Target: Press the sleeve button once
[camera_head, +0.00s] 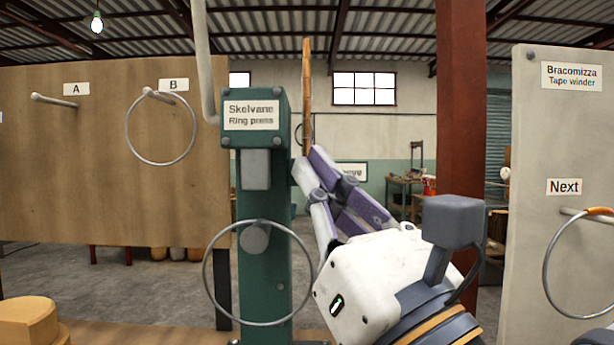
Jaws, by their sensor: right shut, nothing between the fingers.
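The green ring press (262,185) stands in the centre with the label "Skelvane Ring press". A grey block (256,169) sits under its head. A round grey knob (255,238) is on its column, and a large metal ring (206,262) hangs there. I see no part labelled as a sleeve button; one may be hidden behind my gripper. My right gripper (309,166) is shut and empty. Its fingers point up and left, with the tips at the press's right side; I cannot tell whether they touch it. My left gripper is out of view.
A wooden board (90,130) at left has pegs A and B, with a metal ring (127,138) on B. A pale panel (545,130) at right reads "Bracomizza Tape winder" and "Next", with another ring (547,262). A red post (460,120) stands behind my right arm.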

